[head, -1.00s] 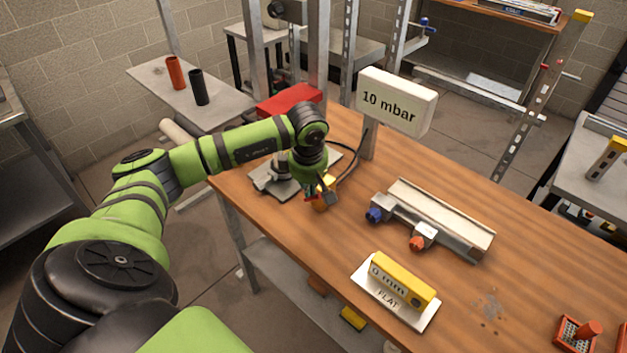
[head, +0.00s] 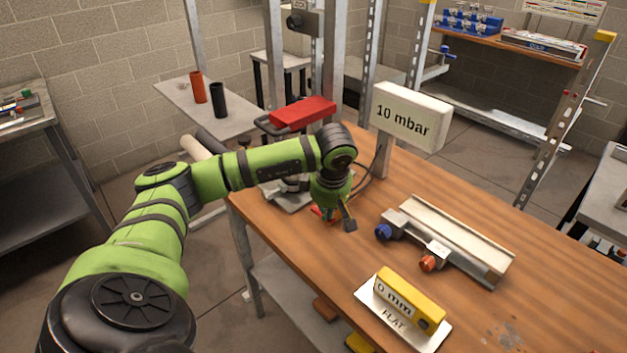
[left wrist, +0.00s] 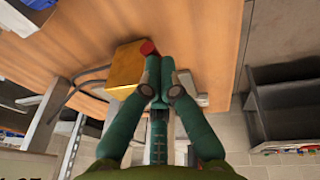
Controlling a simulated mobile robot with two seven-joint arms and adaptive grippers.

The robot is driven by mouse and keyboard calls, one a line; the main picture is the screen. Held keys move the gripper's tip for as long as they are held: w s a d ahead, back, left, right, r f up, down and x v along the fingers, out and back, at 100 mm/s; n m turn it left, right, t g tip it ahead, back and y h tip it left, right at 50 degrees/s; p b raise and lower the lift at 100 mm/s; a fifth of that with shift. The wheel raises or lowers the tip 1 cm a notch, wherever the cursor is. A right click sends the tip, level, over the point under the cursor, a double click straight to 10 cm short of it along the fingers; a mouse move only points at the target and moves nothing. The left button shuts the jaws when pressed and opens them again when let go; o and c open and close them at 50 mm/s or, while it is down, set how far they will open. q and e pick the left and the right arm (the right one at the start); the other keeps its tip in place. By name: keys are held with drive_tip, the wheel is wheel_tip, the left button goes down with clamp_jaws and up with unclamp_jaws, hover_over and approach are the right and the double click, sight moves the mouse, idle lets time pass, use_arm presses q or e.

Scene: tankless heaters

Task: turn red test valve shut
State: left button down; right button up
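The red test valve shows in the left wrist view as a small red end (left wrist: 149,47) on a yellow, brass-like block (left wrist: 127,67). In the head view only a bit of red (head: 318,212) shows beside my left gripper (head: 338,219), which hides the rest. My left gripper is low over the bench near its left edge. In the left wrist view its green fingers (left wrist: 167,64) come together at the tips, right beside the red end. Nothing shows between them, and I cannot tell whether they touch the valve. My right gripper is not in view.
A 10 mbar sign (head: 411,117) stands behind the gripper. A metal rail fixture (head: 455,240) with blue and orange knobs lies to the right. A yellow 0 mm block (head: 409,300) stands in front. A red box (head: 303,113) is behind the arm.

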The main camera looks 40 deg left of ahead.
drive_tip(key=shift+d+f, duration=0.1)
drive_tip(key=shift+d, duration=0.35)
